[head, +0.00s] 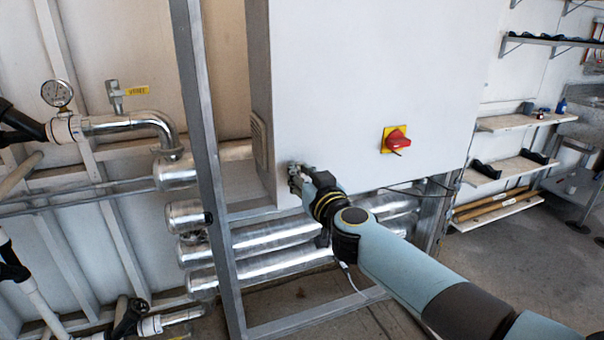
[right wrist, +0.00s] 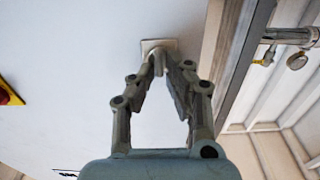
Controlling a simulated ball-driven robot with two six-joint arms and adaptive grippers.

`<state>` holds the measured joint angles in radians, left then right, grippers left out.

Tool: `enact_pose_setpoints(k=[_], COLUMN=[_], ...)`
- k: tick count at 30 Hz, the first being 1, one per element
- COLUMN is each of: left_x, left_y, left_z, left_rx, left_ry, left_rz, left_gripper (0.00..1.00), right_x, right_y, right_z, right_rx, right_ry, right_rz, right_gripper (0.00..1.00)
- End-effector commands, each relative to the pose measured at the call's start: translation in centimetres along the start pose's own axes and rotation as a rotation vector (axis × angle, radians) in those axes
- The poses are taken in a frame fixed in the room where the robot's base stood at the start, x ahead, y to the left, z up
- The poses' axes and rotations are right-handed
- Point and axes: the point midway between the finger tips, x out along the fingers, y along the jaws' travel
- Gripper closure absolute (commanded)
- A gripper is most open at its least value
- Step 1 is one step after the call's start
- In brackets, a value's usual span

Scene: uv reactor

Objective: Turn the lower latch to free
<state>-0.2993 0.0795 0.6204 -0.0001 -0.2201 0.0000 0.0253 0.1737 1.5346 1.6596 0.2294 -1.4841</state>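The lower latch shows as a small pale square plate (right wrist: 152,46) on the white cabinet door (head: 375,80) in the right wrist view. My right gripper (head: 296,176) is at the cabinet's lower left corner. In the right wrist view its fingers (right wrist: 160,62) come together at the plate, closed on the latch's small handle. The handle itself is hidden between the fingertips, so its angle cannot be told. In the head view the gripper covers the latch. My left gripper is not in view.
A red rotary switch on a yellow plate (head: 395,140) is on the door, right of the gripper. A grey metal post (head: 203,130) stands left of the cabinet, and shiny pipes (head: 265,250) run below. Shelves (head: 515,122) are on the right. Floor shows at lower right.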

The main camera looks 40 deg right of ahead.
Motion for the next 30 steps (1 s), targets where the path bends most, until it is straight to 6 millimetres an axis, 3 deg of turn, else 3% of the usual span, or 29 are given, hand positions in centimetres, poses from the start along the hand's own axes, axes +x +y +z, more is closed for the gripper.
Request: enact_pose_setpoints(k=[3, 17, 30], left_x=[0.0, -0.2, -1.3], left_y=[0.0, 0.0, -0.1], left_z=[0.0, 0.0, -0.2], left_rx=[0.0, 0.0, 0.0], left_ry=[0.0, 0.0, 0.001], left_rz=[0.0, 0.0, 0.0], left_gripper=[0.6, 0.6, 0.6], right_x=[0.0, 0.0, 0.0], right_y=[0.0, 0.0, 0.4], right_z=[0.0, 0.0, 0.0], right_rx=[0.0, 0.038, 0.352], right_ry=[0.0, 0.0, -0.001], right_rz=[0.0, 0.0, 0.0], right_gripper=[1.0, 1.0, 1.0])
